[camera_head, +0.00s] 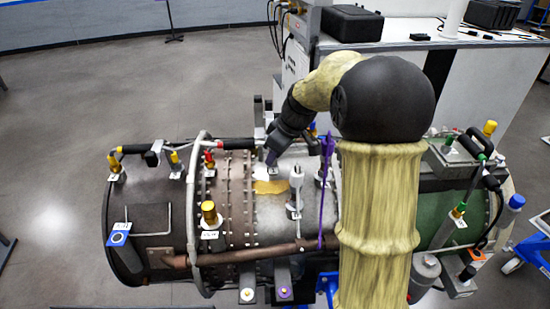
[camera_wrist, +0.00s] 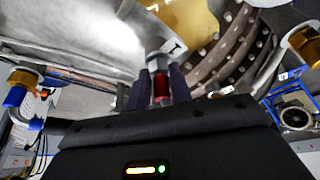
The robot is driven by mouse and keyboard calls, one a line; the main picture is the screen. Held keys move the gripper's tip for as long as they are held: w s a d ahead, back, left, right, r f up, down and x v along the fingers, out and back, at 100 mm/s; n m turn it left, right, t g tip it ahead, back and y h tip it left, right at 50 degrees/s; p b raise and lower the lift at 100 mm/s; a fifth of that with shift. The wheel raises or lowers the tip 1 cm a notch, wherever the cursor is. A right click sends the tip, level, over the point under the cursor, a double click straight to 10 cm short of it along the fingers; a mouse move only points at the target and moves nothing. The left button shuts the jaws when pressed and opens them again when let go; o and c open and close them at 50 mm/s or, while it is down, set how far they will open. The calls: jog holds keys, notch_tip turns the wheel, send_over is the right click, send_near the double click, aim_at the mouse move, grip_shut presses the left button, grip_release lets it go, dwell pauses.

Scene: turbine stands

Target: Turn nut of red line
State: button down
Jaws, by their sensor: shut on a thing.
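My gripper (camera_wrist: 161,84) is shut, with its two dark fingers either side of a red fitting (camera_wrist: 161,88). A silver nut (camera_wrist: 156,62) shows at the fingertips, at the foot of the red part, against the engine casing. I take this to be the nut of the red line; the fingers partly hide it. In the head view my gripper (camera_head: 271,158) points down onto the top of the casing, next to a yellow patch (camera_head: 270,187). The gripped nut cannot be made out there. Another red-marked fitting (camera_head: 209,159) stands further left, apart from my gripper.
The turbine casing (camera_head: 155,215) lies across the stand. A white fitting (camera_head: 295,190) and a purple line (camera_head: 326,190) stand right of my gripper. A brass fitting (camera_head: 209,213) stands left, and a brown pipe (camera_head: 220,257) runs along the front. Open floor (camera_head: 90,95) lies behind.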

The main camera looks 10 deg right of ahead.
jog(key=shift+a+m+t+h+b, duration=0.1)
jog(key=shift+m+t+h+b, duration=0.35)
jog(key=shift+m, duration=1.15)
jog(key=c, duration=1.2)
grip_release()
jog(key=shift+c, duration=0.2)
jog(key=shift+r, duration=0.1)
jog(key=b+v, duration=0.3)
jog(key=v, duration=1.4)
jog(key=shift+r, duration=0.2)
jog(key=shift+a+f, duration=0.1)
